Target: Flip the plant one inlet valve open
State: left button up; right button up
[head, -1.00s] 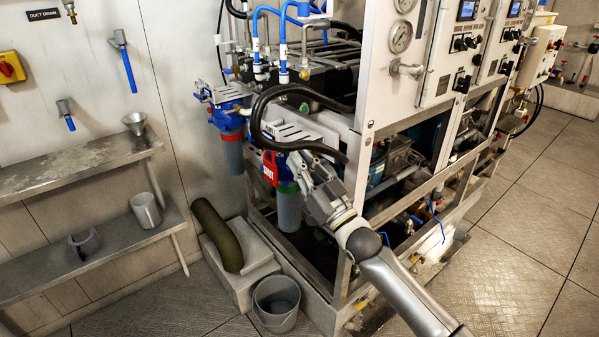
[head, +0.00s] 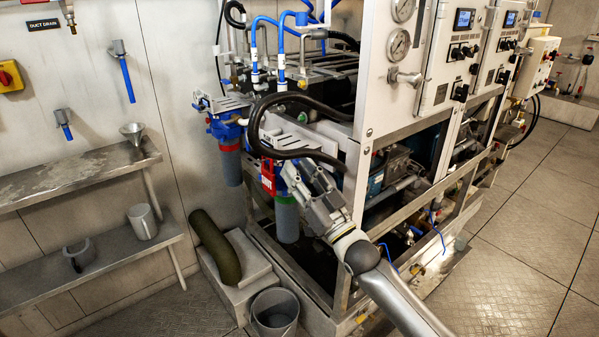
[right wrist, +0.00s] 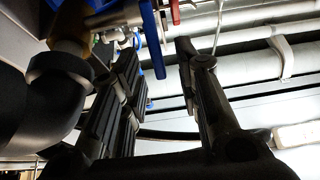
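In the right wrist view a blue lever handle (right wrist: 152,38) hangs between the fingertips of my right gripper (right wrist: 157,58), which is open. The lever meets a metal stem on a brass valve body (right wrist: 70,24) at the left. I cannot tell whether the fingers touch the lever. The gripper and hoses hide the valve there. My left gripper is out of view.
A thick black hose (head: 262,118) loops close to my right gripper. The metal skid frame (head: 343,280) lies below my right arm. A grey bucket (head: 274,313) stands on the floor. A red handle (right wrist: 175,11) is near the blue lever. Open floor (head: 510,250) lies right.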

jog(key=v, duration=1.2)
jog(key=shift+o, duration=0.4)
jog(key=shift+f, duration=0.2)
